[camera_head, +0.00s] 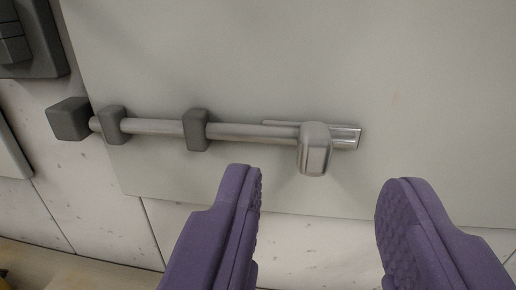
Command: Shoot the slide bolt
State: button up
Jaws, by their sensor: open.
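A slide bolt is fixed to a pale panel (420,80). Its metal rod (160,127) runs across the picture through two dark grey guide blocks, one at the left (113,125) and one in the middle (196,130). The rod's left end meets a dark grey block (69,119) beyond the panel's edge; I cannot tell whether it enters it. A light grey knob (315,149) stands out near the rod's right end, over a shiny metal piece (346,137). My gripper (318,192) has two purple fingers, open and empty, below the knob, which lies between them across the picture.
A dark grey fixture (31,40) sits at the top left on the pale tiled wall (85,200). A pale edged object (10,155) is below it. A tan strip (70,272) runs along the bottom left. The panel is clear above the bolt.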

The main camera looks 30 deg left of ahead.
aim_at(317, 143)
jog(key=b+x, duration=0.1)
jog(key=x, duration=0.4)
jog(key=shift+w, duration=0.15)
grip_shut()
